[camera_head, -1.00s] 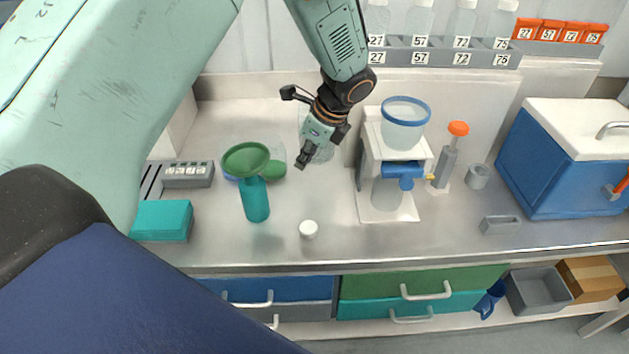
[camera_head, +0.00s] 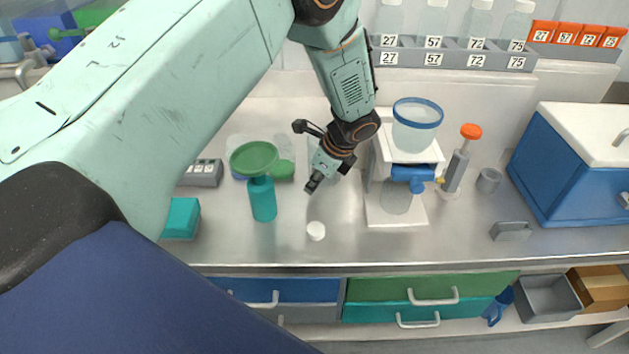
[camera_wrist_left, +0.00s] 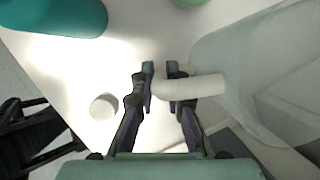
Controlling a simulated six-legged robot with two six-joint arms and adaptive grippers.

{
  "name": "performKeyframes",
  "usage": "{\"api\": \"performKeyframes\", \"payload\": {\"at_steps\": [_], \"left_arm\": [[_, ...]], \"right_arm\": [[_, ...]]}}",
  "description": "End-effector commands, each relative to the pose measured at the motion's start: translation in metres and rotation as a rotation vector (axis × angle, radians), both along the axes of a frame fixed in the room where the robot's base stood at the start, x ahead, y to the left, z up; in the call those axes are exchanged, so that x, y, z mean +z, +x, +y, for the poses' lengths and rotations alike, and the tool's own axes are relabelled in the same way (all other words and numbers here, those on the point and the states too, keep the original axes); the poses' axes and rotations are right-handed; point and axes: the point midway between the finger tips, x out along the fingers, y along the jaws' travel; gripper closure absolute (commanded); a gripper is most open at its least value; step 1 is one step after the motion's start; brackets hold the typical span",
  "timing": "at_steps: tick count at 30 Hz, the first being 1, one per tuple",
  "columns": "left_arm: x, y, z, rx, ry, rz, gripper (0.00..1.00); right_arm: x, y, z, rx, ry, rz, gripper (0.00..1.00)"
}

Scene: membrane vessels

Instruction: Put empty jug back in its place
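The jug is clear and pale. In the left wrist view the jug (camera_wrist_left: 255,75) is on the right, with its white handle (camera_wrist_left: 205,87) reaching between the fingers. My left gripper (camera_wrist_left: 162,72) appears shut on this handle, its fingers close together on either side. In the head view the left gripper (camera_head: 312,187) points down over the counter, left of the filter stand, and its arm hides most of the jug. I cannot tell whether the jug touches the counter. My right gripper is not in view.
A green funnel on a teal bottle (camera_head: 263,200) stands left of the gripper. A white cap (camera_head: 316,231) lies in front. The filter stand (camera_head: 398,205) with its clear cup (camera_head: 416,127) is close on the right. A blue cooler (camera_head: 570,175) stands farther right. A bottle rack (camera_head: 455,57) is behind.

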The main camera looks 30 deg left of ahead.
Motion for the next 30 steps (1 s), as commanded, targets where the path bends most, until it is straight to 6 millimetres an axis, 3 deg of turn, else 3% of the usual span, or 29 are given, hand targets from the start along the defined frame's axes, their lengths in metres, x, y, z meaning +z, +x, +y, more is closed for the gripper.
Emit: {"api": "performKeyframes", "payload": {"at_steps": [6, 17, 20, 30], "left_arm": [[0.0, 0.0, 0.0, 0.0, 0.0, 0.0, 0.66], [0.005, 0.0, -0.001, 0.0, 0.0, -0.001, 0.66], [0.015, 0.001, -0.005, -0.001, 0.001, -0.002, 0.66], [0.079, 0.001, -0.031, -0.001, 0.002, -0.004, 0.66]], "right_arm": [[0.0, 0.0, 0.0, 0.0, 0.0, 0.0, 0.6], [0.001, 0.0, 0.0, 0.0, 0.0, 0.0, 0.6], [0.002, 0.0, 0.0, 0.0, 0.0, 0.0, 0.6], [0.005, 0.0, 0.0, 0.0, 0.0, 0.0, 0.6]]}}
